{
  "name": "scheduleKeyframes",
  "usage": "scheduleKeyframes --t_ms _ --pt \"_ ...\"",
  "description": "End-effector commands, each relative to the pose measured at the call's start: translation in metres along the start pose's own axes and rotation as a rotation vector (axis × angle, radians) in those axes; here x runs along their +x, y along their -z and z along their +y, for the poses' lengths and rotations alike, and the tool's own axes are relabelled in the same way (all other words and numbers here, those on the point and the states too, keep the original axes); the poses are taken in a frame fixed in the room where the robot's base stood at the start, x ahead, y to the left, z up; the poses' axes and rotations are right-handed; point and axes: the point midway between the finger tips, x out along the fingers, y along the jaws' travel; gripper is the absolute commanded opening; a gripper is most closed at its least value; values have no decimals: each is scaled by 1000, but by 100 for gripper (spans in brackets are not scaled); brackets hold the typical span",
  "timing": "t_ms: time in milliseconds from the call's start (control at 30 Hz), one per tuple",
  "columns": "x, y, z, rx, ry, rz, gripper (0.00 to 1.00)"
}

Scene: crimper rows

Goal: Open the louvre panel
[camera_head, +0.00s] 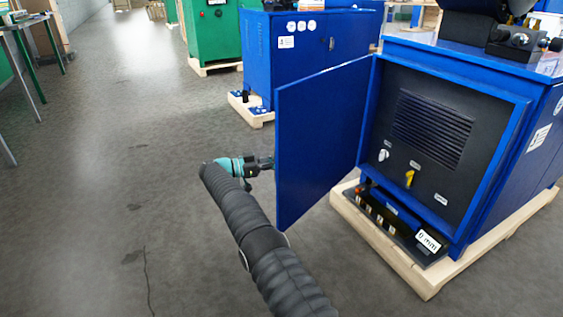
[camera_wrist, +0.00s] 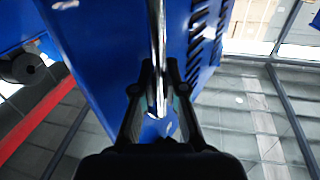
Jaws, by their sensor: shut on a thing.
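The louvre panel (camera_head: 322,140) is a blue door that stands swung well out from the blue cabinet (camera_head: 498,155), hinged at the opening's left side. Its inner face shows in the head view. In the wrist view its outer face (camera_wrist: 105,45) shows dark louvre slots and a shiny upright bar handle (camera_wrist: 155,40). My gripper (camera_wrist: 158,92) is shut on this handle. In the head view my gripper (camera_head: 267,163) is at the panel's free left edge, and its fingertips are partly hidden behind the panel.
Inside the cabinet is a black plate (camera_head: 425,140) with a vent grille, a white knob and a yellow knob (camera_head: 409,178). The cabinet stands on a wooden pallet (camera_head: 420,280). Another blue cabinet (camera_head: 262,60) stands behind the panel. The grey floor (camera_head: 120,150) to the left is clear.

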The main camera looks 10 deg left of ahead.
Motion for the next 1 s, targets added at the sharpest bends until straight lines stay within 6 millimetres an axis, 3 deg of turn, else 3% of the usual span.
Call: scheduleKeyframes --t_ms 200,233,300,333,767,1000 --pt "-10 -2 -1 -1 12 -2 0" --pt "-11 -2 -1 -1 14 -2 18" --pt "-14 -2 -1 -2 16 -2 35" --pt "-14 -2 -1 -2 16 -2 37" --pt "-9 -2 0 -2 10 -1 37" --pt "14 1 -3 -3 14 7 37"
